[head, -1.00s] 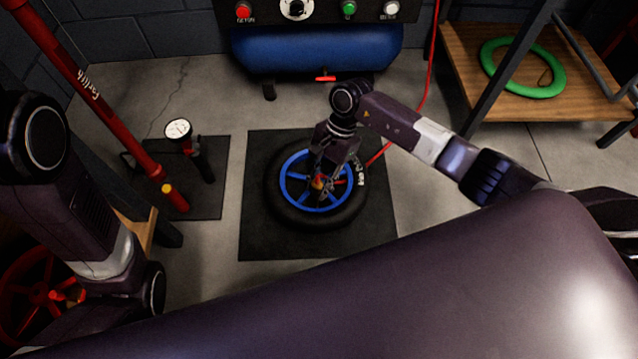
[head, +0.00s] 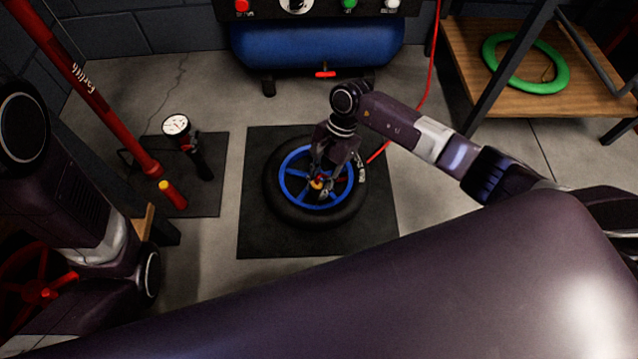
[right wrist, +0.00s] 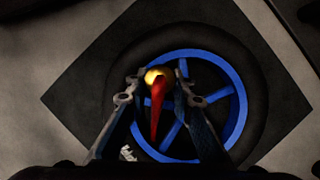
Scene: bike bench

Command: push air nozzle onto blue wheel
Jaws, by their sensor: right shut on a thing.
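The blue wheel (head: 290,207) lies flat on a black mat, with a dark tyre around its blue rim. It also shows in the right wrist view (right wrist: 241,100). My right gripper (head: 320,183) points down over the wheel, near its hub. It is shut on the air nozzle (right wrist: 158,102), which is red with a brass-coloured end. The brass end appears over the inner part of the wheel. I cannot tell whether the nozzle touches the wheel, and the valve is not clear. My left arm is at the left edge, with its gripper out of view.
The black mat (head: 262,240) lies on the concrete floor. A blue compressor tank (head: 318,47) stands behind it, with a red hose (head: 430,75) at its right. A pump with a gauge (head: 176,125) stands left. A green ring (head: 525,85) lies on a wooden shelf.

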